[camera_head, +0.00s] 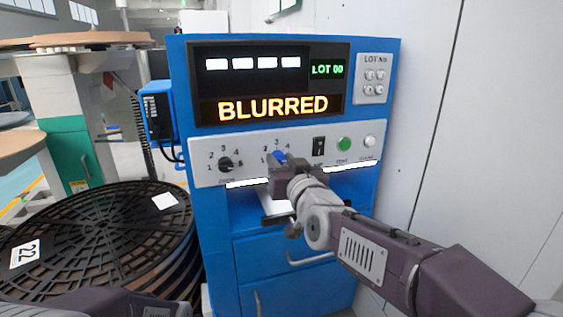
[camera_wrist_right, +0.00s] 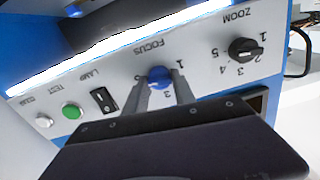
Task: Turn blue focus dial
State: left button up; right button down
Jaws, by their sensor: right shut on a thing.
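The blue focus dial (camera_head: 278,156) sits on the white control panel (camera_head: 300,146) of the blue cabinet, with numbers around it. It also shows in the right wrist view (camera_wrist_right: 159,76), under the word FOCUS. My right gripper (camera_head: 281,165) is at the dial, with its two fingers on either side of it, shut on it. The display (camera_head: 272,107) reads BLURRED in orange letters. My left gripper is not in view; only a part of my left arm shows at the bottom left.
The black zoom dial (camera_head: 226,164) is left of the focus dial. A black lamp switch (camera_head: 318,147), a green test button (camera_head: 344,144) and a white button (camera_head: 369,141) are to its right. A stack of black reels (camera_head: 90,235) stands left of the cabinet.

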jog(key=shift+r+n+p, duration=0.1)
jog(key=shift+n+p, duration=0.75)
jog(key=shift+n, duration=0.15)
jog(key=n+p, duration=0.1)
jog(key=n, duration=0.1)
jog(key=shift+n+p, duration=0.3)
jog(key=shift+p, duration=0.1)
jog(key=n+p, duration=0.2)
jog(key=n, duration=0.2)
jog(key=shift+n, duration=0.4)
jog(key=shift+f+n, duration=0.2)
jog(key=shift+n, duration=0.1)
jog(key=c, duration=1.1)
grip_release()
jog(key=shift+o, duration=0.2)
